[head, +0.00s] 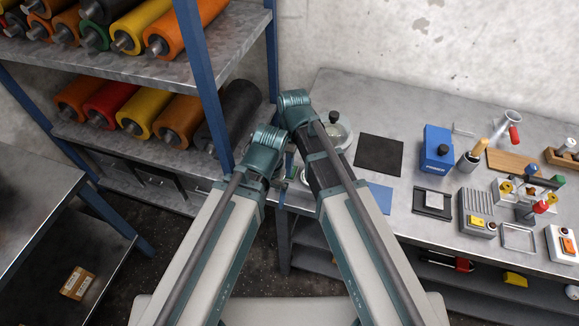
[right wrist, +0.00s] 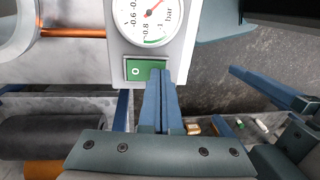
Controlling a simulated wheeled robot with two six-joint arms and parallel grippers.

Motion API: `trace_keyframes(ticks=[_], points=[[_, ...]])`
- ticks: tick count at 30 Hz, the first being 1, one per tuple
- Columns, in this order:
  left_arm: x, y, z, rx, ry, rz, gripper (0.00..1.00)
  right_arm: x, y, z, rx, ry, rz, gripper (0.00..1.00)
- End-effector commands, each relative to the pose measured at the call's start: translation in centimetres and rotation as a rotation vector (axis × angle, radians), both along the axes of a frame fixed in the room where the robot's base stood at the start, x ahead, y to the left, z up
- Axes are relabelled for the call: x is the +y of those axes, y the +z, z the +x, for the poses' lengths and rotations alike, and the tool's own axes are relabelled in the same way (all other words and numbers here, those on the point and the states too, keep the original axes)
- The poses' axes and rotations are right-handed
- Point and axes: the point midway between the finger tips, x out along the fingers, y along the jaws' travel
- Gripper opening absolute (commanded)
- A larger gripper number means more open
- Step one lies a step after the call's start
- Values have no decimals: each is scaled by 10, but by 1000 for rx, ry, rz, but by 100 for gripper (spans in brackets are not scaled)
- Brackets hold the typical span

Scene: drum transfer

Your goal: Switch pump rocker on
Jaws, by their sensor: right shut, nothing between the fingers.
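The pump's green rocker (right wrist: 146,69) sits on a pale panel in the right wrist view, below a round gauge (right wrist: 149,14) marked in bar. A white O mark shows on its left part; my fingers hide some of its right part. My right gripper (right wrist: 160,76) is shut and empty, its blue fingertips over or against the rocker's right side; contact cannot be told. In the head view my arms hide the rocker. Blue finger-like parts of my left gripper (right wrist: 266,91) show at the right of the wrist view; their opening is unclear.
A copper pipe (right wrist: 72,32) runs left of the panel. In the head view, a glass dome (head: 342,130) stands behind my right arm. A black mat (head: 379,155), a blue box (head: 437,150) and several small devices lie on the bench. Shelves with coloured rolls (head: 147,112) stand left.

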Motion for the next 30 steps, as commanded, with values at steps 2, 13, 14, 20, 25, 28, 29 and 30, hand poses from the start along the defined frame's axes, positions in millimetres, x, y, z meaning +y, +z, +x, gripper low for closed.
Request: trace_keyframes(ticks=[2, 13, 14, 20, 25, 28, 29, 30], points=[[0, 0, 0, 0, 0, 0, 98, 0, 0, 0, -1, 0, 0, 0], [0, -3, 0, 0, 0, 0, 98, 0, -4, -1, -43, -1, -15, 0], [0, -3, 0, 0, 0, 0, 98, 0, -4, -1, -43, -1, -15, 0], [0, 0, 0, 0, 0, 0, 98, -1, -2, 5, -43, -1, -15, 0], [0, 2, 0, 0, 0, 0, 98, -3, 1, 12, -43, -1, -15, 0], [0, 2, 0, 0, 0, 0, 98, -4, 1, 13, -43, -1, -15, 0], [0, 2, 0, 0, 0, 0, 98, -4, 1, 13, -43, -1, -15, 0], [0, 2, 0, 0, 0, 0, 98, -4, 1, 13, -43, -1, -15, 0]])
